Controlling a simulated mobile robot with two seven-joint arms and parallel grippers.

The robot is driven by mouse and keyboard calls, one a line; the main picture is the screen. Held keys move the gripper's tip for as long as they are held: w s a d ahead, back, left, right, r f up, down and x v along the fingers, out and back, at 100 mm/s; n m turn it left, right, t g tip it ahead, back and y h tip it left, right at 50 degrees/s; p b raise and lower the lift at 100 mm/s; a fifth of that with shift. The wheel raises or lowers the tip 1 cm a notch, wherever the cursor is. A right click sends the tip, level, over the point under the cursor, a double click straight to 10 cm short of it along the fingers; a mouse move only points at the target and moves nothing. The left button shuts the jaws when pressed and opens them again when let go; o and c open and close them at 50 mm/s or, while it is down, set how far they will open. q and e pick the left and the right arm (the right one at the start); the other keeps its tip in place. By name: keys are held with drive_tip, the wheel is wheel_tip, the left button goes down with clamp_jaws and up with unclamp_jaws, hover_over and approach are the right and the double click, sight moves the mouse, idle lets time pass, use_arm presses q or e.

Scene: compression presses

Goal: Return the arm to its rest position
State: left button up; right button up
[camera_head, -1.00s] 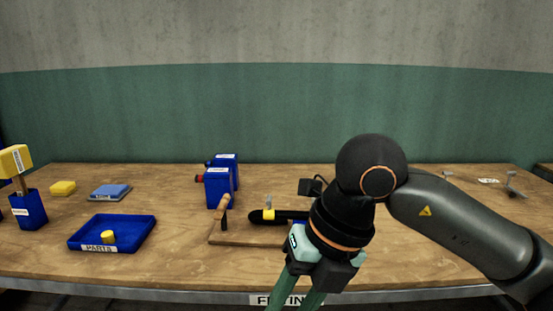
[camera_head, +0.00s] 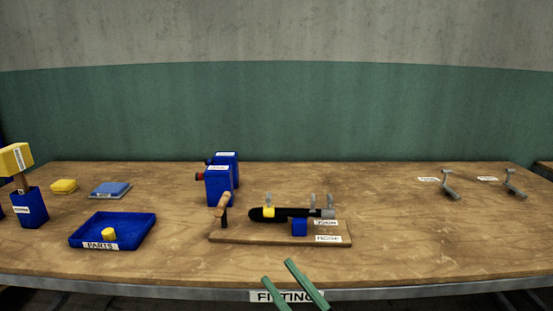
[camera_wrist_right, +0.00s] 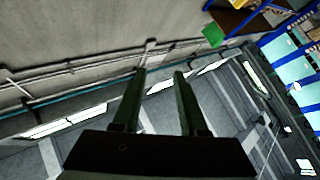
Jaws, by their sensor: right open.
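My right gripper (camera_head: 290,283) shows only its two green fingers at the bottom of the head view, in front of the table's front edge. They are apart with nothing between them. In the right wrist view the fingers (camera_wrist_right: 158,92) are also spread and empty, with wall and floor behind them. The rest of my right arm is out of the head view. My left gripper is in neither view.
A wooden fixture board (camera_head: 270,238) with a black bar (camera_head: 290,213) stands mid-table. A blue parts tray (camera_head: 140,229), blue boxes (camera_head: 218,188) and a blue holder (camera_head: 30,208) stand left. Two grey brackets (camera_head: 449,187) lie right. The table's right front is clear.

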drive_tip(key=d+f+m+h, duration=0.5)
drive_tip(key=f+m+h, duration=0.25)
drive_tip(key=f, duration=0.55)
drive_tip(key=s+d+f+m+g+h, duration=0.1)
drive_tip(key=s+d+f+g+h, duration=0.25)
drive_tip(key=s+f, duration=0.55)
drive_tip(key=s+d+f+m+g+h, duration=0.25)
drive_tip(key=s+f+g, duration=0.3)
drive_tip(key=f, duration=0.85)
use_arm(q)
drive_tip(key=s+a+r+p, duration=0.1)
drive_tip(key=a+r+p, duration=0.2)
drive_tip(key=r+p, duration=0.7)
drive_tip(key=p, duration=0.4)
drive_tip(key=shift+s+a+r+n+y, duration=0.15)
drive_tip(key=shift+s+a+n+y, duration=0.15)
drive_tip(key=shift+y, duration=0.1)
use_arm(e)
drive_tip(key=s+d+r+t, duration=0.1)
drive_tip(key=d+r, duration=0.3)
drive_tip(key=r, duration=0.6)
drive_tip(key=shift+s+d+r+h, duration=0.2)
drive_tip(key=shift+s+h, duration=0.15)
drive_tip(key=shift+s, duration=0.25)
